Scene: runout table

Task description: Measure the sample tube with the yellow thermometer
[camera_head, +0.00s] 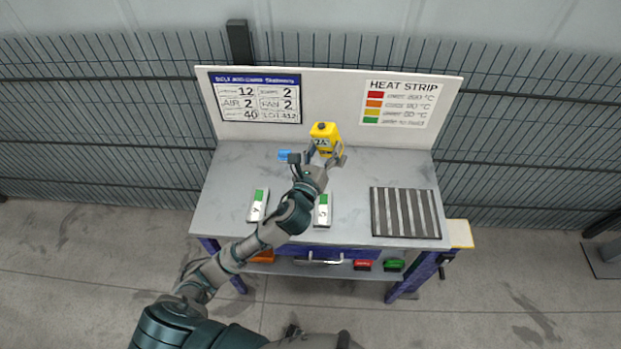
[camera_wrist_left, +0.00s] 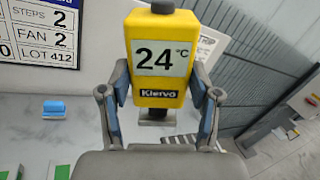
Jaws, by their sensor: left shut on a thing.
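The yellow thermometer (camera_head: 323,132) is upright near the back of the table. Its display reads 24 °C in the left wrist view (camera_wrist_left: 160,60). My left gripper (camera_head: 328,153) is shut on it, with one finger on each side of its body; the fingers also show in the left wrist view (camera_wrist_left: 161,85). A grey part shows below the yellow body. Two flat white-and-green pieces (camera_head: 258,205) (camera_head: 323,211) lie on the table, at left and centre. I cannot tell whether either is the sample tube; no other clear tube shows. My right gripper is not in view.
The grey table (camera_head: 236,165) has a back board with a settings panel (camera_head: 255,98) and a heat strip chart (camera_head: 400,103). A blue block (camera_head: 285,155) lies left of the gripper. A slatted dark rack (camera_head: 406,212) is at right. Red (camera_head: 363,265) and green (camera_head: 393,265) items sit below.

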